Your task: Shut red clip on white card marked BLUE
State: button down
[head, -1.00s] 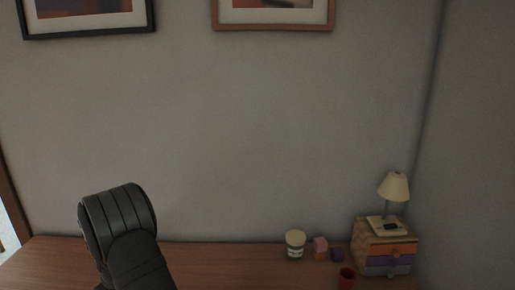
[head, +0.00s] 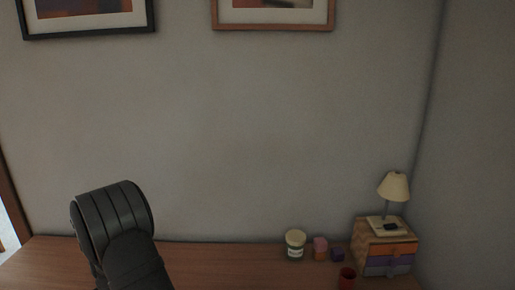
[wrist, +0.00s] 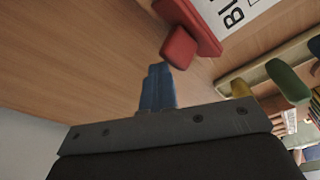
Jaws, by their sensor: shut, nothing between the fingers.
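In the wrist view, my gripper (wrist: 159,75) has its two blue fingers together, with nothing between them. Just beyond the fingertips lies a red clip (wrist: 193,28), apart from the fingers as far as I can tell. A white card (wrist: 238,14) with black letters starting "Bl" lies beside the clip at the top edge. The clip's upper part borders or overlaps the card's left edge; I cannot tell whether it grips it. The rest of the card is cut off by the frame. The head view shows neither the clip, the card nor my fingers.
A green piece (wrist: 288,82) and a yellow piece (wrist: 241,88) sit by a pale wooden edge (wrist: 265,66) at right in the wrist view. In the head view, a jar (head: 295,245), small blocks (head: 320,248), a red cup (head: 347,277) and a drawer box (head: 386,250) stand right.

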jog(key=shift+s, duration=0.6)
jog(key=shift+r, duration=0.15)
jog(key=a+v, duration=0.1)
jog(key=v, duration=0.5)
jog(key=shift+w+r, duration=0.4)
jog(key=shift+r, duration=0.1)
jog(key=shift+s+d+x, duration=0.1)
jog(key=shift+d+x, duration=0.1)
jog(key=shift+x, duration=0.9)
jog(key=shift+s+d+x, duration=0.15)
jog(key=shift+d+x, duration=0.05)
jog(key=shift+x, duration=0.95)
jog(key=shift+s+d+x, duration=0.1)
jog(key=shift+d+x, duration=0.1)
jog(key=shift+x, duration=0.9)
jog(key=shift+f, duration=0.15)
